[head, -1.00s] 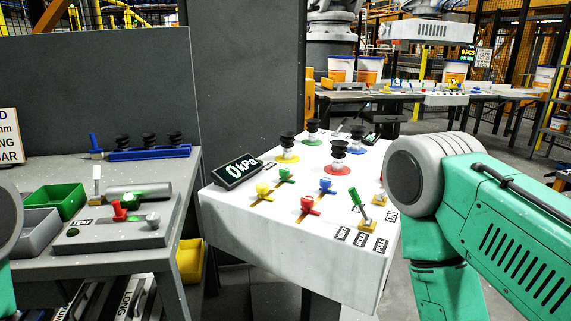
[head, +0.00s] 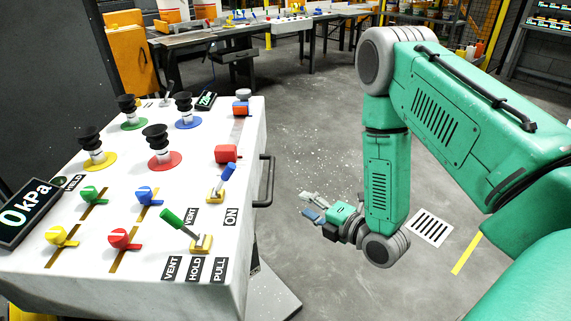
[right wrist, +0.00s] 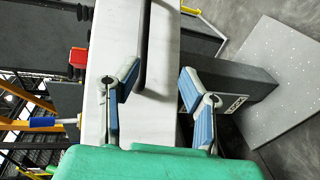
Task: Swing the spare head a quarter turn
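I take the spare head (head: 205,150) to be the white block at left in the head view, on a stand. Its top carries several black suction cups (head: 157,142) on coloured discs, and small coloured knobs and levers. A dark bar handle (head: 270,180) is on its right side; the handle also shows in the right wrist view (right wrist: 148,45), in front of the white side wall. My right gripper (head: 304,204) is open and empty, right of the handle and apart from it. In the right wrist view its blue-padded fingers (right wrist: 158,70) are spread. My left gripper is out of view.
A gauge (head: 25,213) reading 0 kPa sits at the head's left corner. A grey base plate (head: 275,295) lies below. Open floor (head: 310,120) stretches behind and right of the head. A long bench (head: 225,35) stands at the back. A dark panel rises at far left.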

